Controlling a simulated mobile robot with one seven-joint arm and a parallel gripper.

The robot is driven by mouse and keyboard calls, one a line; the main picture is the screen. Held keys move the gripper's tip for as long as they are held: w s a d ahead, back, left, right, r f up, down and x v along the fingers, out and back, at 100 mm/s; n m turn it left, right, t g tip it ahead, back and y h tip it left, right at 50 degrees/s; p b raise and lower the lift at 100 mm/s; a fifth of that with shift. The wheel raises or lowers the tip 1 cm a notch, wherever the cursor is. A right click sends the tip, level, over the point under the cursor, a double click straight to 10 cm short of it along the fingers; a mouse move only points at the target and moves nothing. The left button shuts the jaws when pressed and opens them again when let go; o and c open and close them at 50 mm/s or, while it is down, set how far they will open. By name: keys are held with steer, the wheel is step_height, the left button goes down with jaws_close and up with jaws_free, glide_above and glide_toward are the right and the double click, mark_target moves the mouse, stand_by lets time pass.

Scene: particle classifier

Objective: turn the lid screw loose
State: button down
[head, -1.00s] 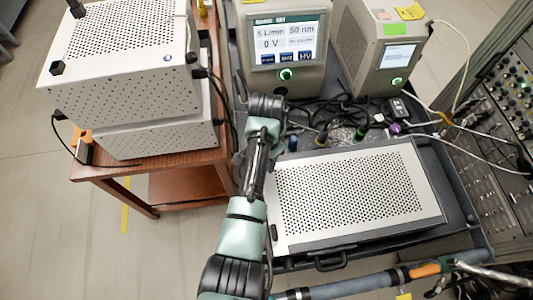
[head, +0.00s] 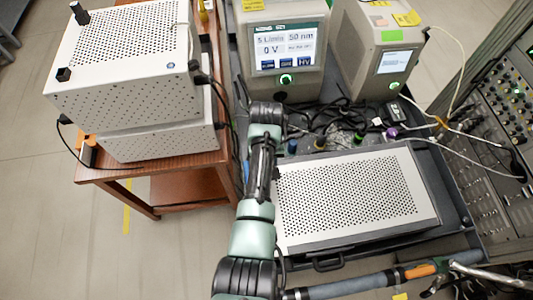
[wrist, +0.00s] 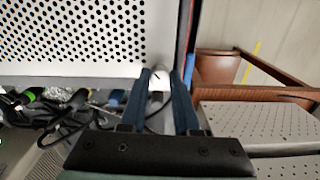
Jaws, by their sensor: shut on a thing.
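The perforated light-grey lid (head: 352,195) covers a box on the dark cart, and it fills the upper left of the wrist view (wrist: 165,25). In the head view my arm lies along the lid's left side and hides the gripper and the screw. How far the screw is turned cannot be told.
White perforated boxes (head: 125,90) stand on a brown wooden table (head: 180,168) at left. An instrument with a lit screen (head: 280,85) and a second one (head: 385,65) stand behind the lid. A rack (head: 490,120) is at right.

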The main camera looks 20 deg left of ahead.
steer(key=n, duration=0.4)
steer(key=shift+n+p, duration=0.3)
steer(key=shift+n, duration=1.4)
steer(key=c, duration=0.6)
jaws_free()
steer(key=shift+r, duration=0.1)
step_height(320, 180, up, 13)
steer(key=shift+f+b, duration=0.1)
steer(key=shift+b, duration=0.8)
